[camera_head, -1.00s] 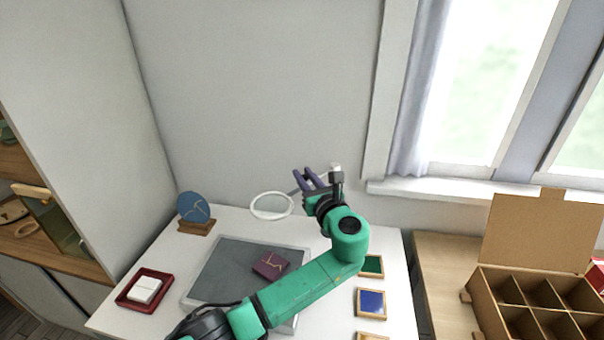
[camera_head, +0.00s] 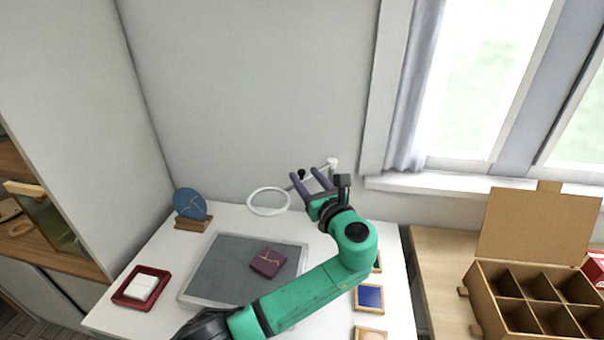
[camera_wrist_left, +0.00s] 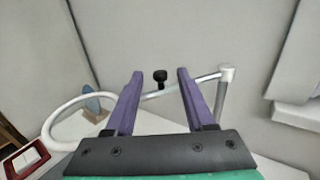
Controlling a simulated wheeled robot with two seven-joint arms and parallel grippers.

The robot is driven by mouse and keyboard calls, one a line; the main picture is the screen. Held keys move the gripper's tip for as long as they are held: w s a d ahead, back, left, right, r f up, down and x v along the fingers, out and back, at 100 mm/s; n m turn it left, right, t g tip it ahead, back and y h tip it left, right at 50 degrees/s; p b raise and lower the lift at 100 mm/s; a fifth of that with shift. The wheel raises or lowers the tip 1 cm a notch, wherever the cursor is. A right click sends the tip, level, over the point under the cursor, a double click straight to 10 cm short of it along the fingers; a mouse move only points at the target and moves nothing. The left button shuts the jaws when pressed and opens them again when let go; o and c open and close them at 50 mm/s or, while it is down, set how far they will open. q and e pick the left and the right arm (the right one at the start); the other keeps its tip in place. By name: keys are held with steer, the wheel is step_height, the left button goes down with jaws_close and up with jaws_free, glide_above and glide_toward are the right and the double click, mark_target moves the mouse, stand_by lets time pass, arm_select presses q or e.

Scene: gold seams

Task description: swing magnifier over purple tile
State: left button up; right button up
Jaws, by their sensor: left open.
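The magnifier (camera_head: 250,207) is a white ring on an arm from a white post at the back of the table. It hangs behind the grey mat, not over the purple tile. Its black knob (camera_wrist_left: 160,76) shows between my fingers in the left wrist view. The purple tile (camera_head: 268,262) with gold seams lies on the right part of the grey mat (camera_head: 222,268). My left gripper (camera_head: 308,176) is open, its purple fingers on either side of the knob in the picture; I cannot tell whether they touch it. My right gripper is not in view.
A blue disc (camera_head: 189,204) on a wooden stand is at the table's back left. A framed blue tile (camera_head: 369,298) lies at right. A divided cardboard box (camera_head: 535,230) stands on the wooden table at right.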

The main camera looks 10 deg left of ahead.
arm_select(q)
steer(key=b+v, duration=0.2)
steer(key=v, duration=0.9)
steer(key=shift+s+d, duration=0.15)
steer(key=shift+s, duration=0.1)
